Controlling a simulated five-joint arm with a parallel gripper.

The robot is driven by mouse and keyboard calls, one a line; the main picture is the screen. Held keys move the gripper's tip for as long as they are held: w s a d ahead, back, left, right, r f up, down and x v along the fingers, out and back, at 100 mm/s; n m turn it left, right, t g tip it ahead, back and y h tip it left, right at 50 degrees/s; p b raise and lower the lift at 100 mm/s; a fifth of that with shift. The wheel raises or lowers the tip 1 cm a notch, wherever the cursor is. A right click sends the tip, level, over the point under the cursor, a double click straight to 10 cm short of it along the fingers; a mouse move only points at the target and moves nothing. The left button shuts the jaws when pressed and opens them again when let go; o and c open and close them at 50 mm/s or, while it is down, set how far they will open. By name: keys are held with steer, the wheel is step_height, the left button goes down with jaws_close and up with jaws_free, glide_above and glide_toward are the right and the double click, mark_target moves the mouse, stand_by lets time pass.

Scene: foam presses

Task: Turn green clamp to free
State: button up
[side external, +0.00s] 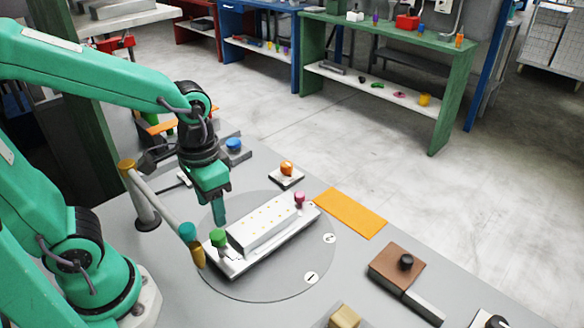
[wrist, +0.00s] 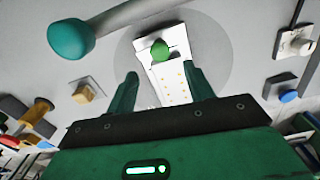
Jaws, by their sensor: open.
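The green clamp (side external: 218,239) is a small rounded knob at the near left end of a white fixture (side external: 236,268). A long white block (side external: 262,224) with orange dots lies on this fixture. In the wrist view the green clamp (wrist: 160,49) is above centre, beyond my fingertips. My gripper (side external: 220,218) points down just above and behind the clamp in the side view. In the wrist view my gripper (wrist: 163,75) is open, with nothing between its fingers but the dotted block behind. A pink clamp (side external: 299,199) sits at the fixture's far end. The turn position of the green clamp cannot be told.
The fixture lies on a grey round plate (side external: 318,262) marked 1 and 2.

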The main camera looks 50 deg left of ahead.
mark_target(217, 234)
steer(key=n, duration=0.4)
steer(key=shift+n, duration=0.4)
steer(key=shift+f, duration=0.15)
steer(key=shift+f, duration=3.8)
steer(key=c, duration=1)
